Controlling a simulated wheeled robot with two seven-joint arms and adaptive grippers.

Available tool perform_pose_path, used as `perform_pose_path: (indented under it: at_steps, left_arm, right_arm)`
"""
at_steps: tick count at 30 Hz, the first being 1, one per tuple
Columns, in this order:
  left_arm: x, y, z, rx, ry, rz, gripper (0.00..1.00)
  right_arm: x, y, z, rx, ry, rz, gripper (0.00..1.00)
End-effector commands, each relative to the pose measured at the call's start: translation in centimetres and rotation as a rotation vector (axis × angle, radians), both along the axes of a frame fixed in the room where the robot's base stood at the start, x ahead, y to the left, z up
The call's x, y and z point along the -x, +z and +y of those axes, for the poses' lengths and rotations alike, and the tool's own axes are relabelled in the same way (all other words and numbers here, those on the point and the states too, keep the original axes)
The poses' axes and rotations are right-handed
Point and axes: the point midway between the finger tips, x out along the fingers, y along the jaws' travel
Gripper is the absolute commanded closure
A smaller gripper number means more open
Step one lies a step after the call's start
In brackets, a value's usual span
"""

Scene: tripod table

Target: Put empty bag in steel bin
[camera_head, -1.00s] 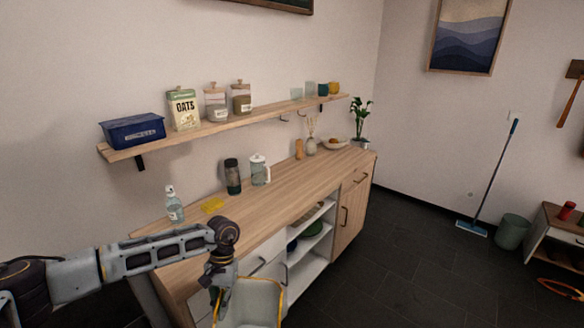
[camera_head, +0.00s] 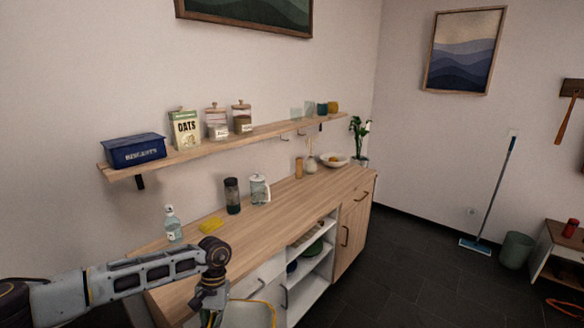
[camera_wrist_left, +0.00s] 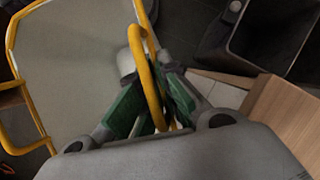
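The bag (camera_head: 252,314) is pale grey with yellow trim and hangs at the bottom of the head view, partly cut off. In the left wrist view the bag (camera_wrist_left: 80,62) fills the upper left, with a yellow loop handle (camera_wrist_left: 150,72). My left gripper (camera_wrist_left: 157,100) has its green-padded fingers closed around this handle; in the head view the gripper (camera_head: 211,316) is at the bottom edge. A dark open-topped container (camera_wrist_left: 268,32) shows at the upper right of the wrist view; I cannot tell if it is the steel bin. My right gripper is not in view.
A wooden counter (camera_head: 265,220) with open shelves stands beside the arm, carrying a spray bottle (camera_head: 172,224), yellow sponge (camera_head: 211,224) and jars. A grey-green bin (camera_head: 515,250) stands on the floor at the right, near a blue mop (camera_head: 493,198). The dark floor between is clear.

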Motion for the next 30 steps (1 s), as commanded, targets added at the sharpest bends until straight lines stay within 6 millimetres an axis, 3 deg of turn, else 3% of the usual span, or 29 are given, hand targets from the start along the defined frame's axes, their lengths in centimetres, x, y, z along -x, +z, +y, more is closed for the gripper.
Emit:
perform_pose_path:
  at_steps: [8,30]
  left_arm:
    - [0.1,0.0,-0.1,0.001,0.000,0.002,1.00]
    - [0.0,0.0,0.0,0.000,-0.001,0.000,1.00]
  right_arm:
    - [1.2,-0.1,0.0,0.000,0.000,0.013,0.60]
    - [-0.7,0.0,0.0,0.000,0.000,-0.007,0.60]
